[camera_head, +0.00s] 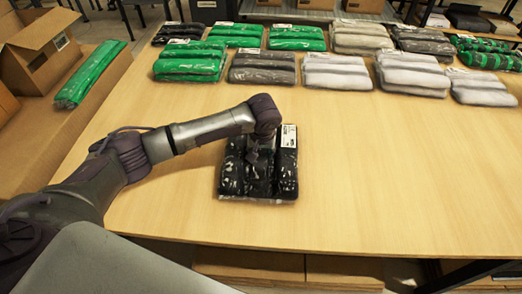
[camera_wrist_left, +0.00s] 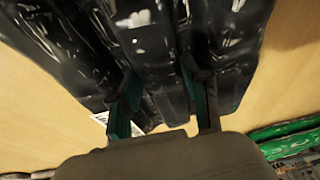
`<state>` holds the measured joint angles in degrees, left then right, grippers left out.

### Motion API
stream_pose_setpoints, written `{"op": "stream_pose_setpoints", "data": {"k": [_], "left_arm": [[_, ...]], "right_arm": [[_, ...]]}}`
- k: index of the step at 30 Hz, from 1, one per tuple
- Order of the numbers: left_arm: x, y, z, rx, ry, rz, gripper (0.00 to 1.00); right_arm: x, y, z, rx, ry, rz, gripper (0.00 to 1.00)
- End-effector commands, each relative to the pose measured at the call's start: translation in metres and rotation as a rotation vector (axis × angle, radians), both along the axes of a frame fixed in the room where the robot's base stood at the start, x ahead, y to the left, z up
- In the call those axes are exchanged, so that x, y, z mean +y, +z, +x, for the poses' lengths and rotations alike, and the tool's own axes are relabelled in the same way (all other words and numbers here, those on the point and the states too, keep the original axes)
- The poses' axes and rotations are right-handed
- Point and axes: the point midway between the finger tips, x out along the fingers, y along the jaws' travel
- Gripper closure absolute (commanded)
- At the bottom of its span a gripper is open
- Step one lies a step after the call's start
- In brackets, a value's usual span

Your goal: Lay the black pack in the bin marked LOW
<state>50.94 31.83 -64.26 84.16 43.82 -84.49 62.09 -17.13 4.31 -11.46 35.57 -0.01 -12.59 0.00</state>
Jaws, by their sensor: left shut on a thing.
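The black pack (camera_head: 287,172), glossy plastic around dark rolled garments with a white label at its upper right corner, is at the middle of the table's near part. It also fills much of the left wrist view (camera_wrist_left: 150,40). My left gripper (camera_head: 262,150) reaches down onto its middle from above. In the left wrist view its two fingers (camera_wrist_left: 163,105) are shut on the middle roll of the pack. I cannot tell whether the pack rests on the table or is slightly raised. My right gripper is not in view. No bin with a readable LOW mark shows.
Rows of green, grey and white packs (camera_head: 337,72) line the back of the wooden table (camera_head: 400,160). An open cardboard box (camera_head: 42,55) and a green pack (camera_head: 90,74) are on a surface at the left. The table right of the black pack is clear.

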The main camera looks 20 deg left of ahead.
Motion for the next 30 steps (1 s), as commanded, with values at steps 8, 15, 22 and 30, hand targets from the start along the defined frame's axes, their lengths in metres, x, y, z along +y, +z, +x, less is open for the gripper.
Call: {"op": "stream_pose_setpoints", "data": {"k": [8, 15, 22, 30], "left_arm": [[0.000, -0.002, 0.000, 0.000, 0.000, 0.000, 0.28], [0.000, -0.001, 0.000, 0.000, 0.000, 0.000, 0.28], [-0.002, 0.013, -0.002, -0.002, -0.001, -0.003, 0.28], [-0.008, 0.069, -0.014, -0.005, -0.001, -0.003, 0.28]], "right_arm": [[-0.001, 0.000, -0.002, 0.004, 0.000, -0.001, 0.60], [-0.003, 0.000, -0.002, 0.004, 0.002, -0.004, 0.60], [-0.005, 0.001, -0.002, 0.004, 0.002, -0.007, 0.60], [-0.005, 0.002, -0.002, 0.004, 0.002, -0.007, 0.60]]}}
